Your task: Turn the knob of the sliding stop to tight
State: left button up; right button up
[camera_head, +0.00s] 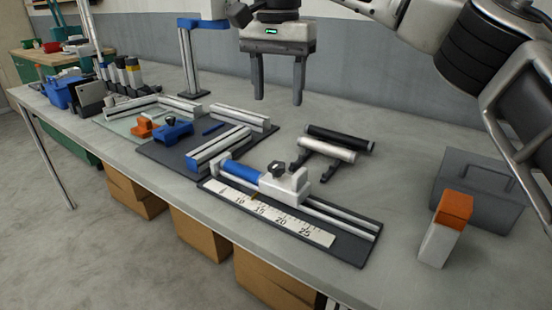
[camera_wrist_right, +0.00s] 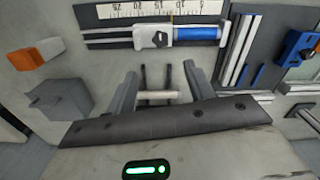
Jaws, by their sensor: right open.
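The sliding stop (camera_head: 289,187) is a white block on a metal rail (camera_head: 340,215) above a numbered scale (camera_head: 265,213). Its dark knob (camera_head: 277,168) sits on top; whether it is tight or loose I cannot tell. A blue cylindrical part (camera_head: 239,172) lies on the rail left of the stop. In the right wrist view the knob (camera_wrist_right: 160,39) and blue part (camera_wrist_right: 197,33) show beyond the fingers. My right gripper (camera_head: 278,100) is open and empty, pointing down, above and behind the stop and touching nothing. My left gripper is not in view.
A stand with a black and a white roller (camera_head: 327,150) lies behind the stop. A grey box with a handle (camera_head: 480,190) and an orange-topped white block (camera_head: 443,230) stand at the right. Other rail fixtures (camera_head: 220,147) and a blue bin (camera_head: 60,94) fill the left.

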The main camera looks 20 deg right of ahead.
aim_at(277, 165)
notch_tip(277, 165, down, 14)
jog(key=shift+f+b, duration=0.1)
jog(key=shift+b, duration=0.65)
jog(key=c, duration=1)
